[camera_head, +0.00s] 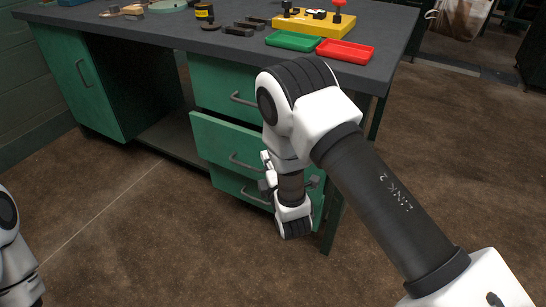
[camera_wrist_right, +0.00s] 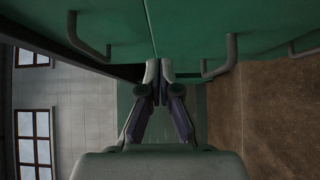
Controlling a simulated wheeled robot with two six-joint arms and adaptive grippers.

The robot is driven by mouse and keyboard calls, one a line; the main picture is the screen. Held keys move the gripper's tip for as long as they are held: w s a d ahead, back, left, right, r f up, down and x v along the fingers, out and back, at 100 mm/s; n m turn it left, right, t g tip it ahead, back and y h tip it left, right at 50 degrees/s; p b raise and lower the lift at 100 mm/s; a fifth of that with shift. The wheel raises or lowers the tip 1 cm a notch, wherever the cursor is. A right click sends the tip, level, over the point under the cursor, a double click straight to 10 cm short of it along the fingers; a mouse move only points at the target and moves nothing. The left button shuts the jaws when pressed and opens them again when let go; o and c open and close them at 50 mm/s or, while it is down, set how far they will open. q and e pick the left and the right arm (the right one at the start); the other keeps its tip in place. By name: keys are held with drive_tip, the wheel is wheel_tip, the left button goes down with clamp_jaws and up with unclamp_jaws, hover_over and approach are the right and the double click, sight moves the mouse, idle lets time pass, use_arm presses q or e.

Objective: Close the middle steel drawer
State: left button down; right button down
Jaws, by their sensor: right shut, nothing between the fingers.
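The green middle steel drawer (camera_head: 228,146) stands pulled out from the desk, its front ahead of the closed-looking top drawer (camera_head: 222,84). It has a grey bar handle (camera_head: 246,163). The bottom drawer (camera_head: 238,186) sits below it. My right gripper (camera_wrist_right: 159,80) is shut and empty, its fingertips pointing at the green drawer fronts in the wrist view, close to the seam between two of them; I cannot tell if they touch. In the head view my right arm hides part of the drawers and most of the gripper. My left gripper is out of view.
The dark desktop (camera_head: 170,35) holds a green tray (camera_head: 293,40), a red tray (camera_head: 345,51) and a yellow block (camera_head: 312,22) near its front edge. A green cabinet (camera_head: 95,85) stands left. The brown floor before the drawers is clear.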

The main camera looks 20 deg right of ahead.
drive_tip(key=w+d, duration=0.1)
drive_tip(key=d, duration=0.1)
drive_tip(key=shift+w+d+b, duration=0.3)
drive_tip(key=shift+w+d, duration=0.05)
drive_tip(key=shift+w, duration=0.05)
drive_tip(key=w+d, duration=0.2)
drive_tip(key=d, duration=0.1)
drive_tip(key=shift+w+d, duration=0.3)
drive_tip(key=shift+r, duration=0.2)
drive_tip(key=shift+w, duration=0.1)
